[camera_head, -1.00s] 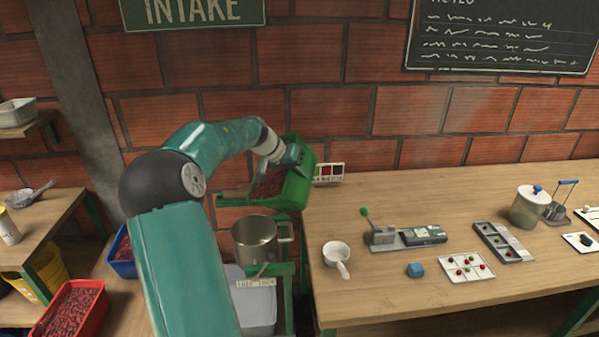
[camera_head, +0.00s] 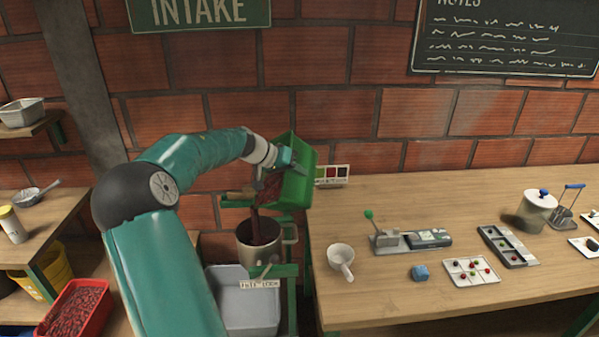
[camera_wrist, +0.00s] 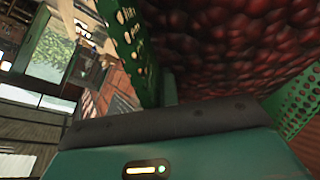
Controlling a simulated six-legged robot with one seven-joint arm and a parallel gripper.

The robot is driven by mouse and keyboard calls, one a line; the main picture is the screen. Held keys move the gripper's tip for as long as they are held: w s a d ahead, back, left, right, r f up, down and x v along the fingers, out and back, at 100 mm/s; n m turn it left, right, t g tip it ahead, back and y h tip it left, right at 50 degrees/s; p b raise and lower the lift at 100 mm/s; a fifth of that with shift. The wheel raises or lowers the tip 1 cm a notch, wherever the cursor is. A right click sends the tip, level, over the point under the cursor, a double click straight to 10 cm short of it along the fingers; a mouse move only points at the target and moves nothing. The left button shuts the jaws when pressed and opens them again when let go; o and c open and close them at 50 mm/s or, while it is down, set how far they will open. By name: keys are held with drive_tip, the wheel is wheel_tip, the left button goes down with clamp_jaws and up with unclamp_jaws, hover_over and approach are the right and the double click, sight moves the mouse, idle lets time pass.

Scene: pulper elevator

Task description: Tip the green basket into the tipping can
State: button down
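The green basket (camera_head: 299,172) is tilted steeply over the tipping can (camera_head: 246,242), its open side facing left. Dark red cherries (camera_head: 265,212) pour from its lower edge in a stream into the metal can, which stands upright on a green stand. My gripper (camera_head: 287,158) is at the basket's upper rim and holds it up; the fingertips are hidden. The wrist view shows many red cherries (camera_wrist: 225,45) still inside the basket, close to my gripper, and its perforated green wall (camera_wrist: 135,45).
A grey bin (camera_head: 248,312) sits below the can. A red basket of cherries (camera_head: 76,312) stands at lower left. A brick wall is close behind.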

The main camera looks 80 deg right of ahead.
drive_tip(key=shift+w+r, duration=0.1)
drive_tip(key=shift+w, duration=0.05)
idle(0.4)
drive_tip(key=shift+w+a+r+g+h, duration=0.1)
drive_tip(key=shift+w+a+g+h, duration=0.15)
drive_tip(key=shift+w+g, duration=0.25)
drive_tip(key=shift+w+a+r+g+h, duration=0.1)
drive_tip(key=shift+w+a+g+h, duration=0.15)
drive_tip(key=shift+w+g, duration=0.25)
drive_tip(key=shift+s, duration=0.1)
drive_tip(key=shift+f, duration=0.1)
drive_tip(key=shift+w+a+f+g+h, duration=0.1)
drive_tip(key=shift+w+a+g+h, duration=0.25)
drive_tip(key=shift+w+g, duration=0.2)
drive_tip(key=shift+w+a+f+g+h, duration=0.1)
drive_tip(key=shift+w+a+g+h, duration=0.2)
drive_tip(key=shift+w+g, duration=0.25)
drive_tip(key=shift+w, duration=0.15)
idle(0.4)
